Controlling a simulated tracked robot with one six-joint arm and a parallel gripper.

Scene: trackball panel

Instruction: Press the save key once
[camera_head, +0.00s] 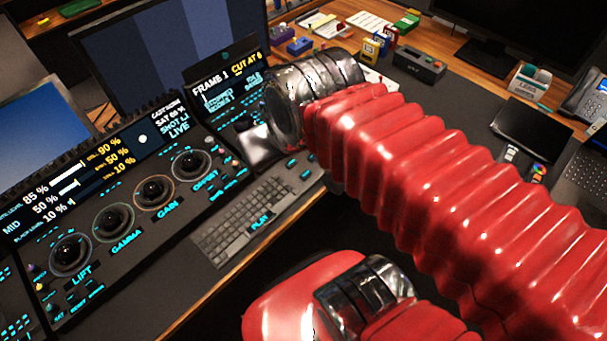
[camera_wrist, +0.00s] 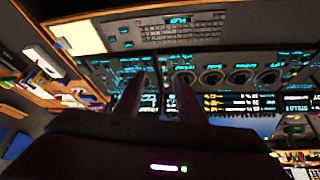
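The trackball control panel (camera_head: 122,222) lies at the left in the head view, with cyan-lit keys and labelled trackballs. It shows upside down in the wrist view (camera_wrist: 240,92). I cannot pick out the save key; the key labels are too small to read. My gripper (camera_wrist: 158,90) shows as two dark fingers in the wrist view, apart with nothing between them. Their tips are over the key area beside the trackballs; I cannot tell whether they touch it. In the head view my red arm and its metal wrist hide part of the panel's right side.
A keyboard (camera_head: 243,222) lies in front of the panel. Screens (camera_head: 165,45) stand behind it. Small coloured boxes (camera_head: 372,46), a black tablet (camera_head: 531,130) and a telephone (camera_head: 590,100) are on the desk beyond my arm.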

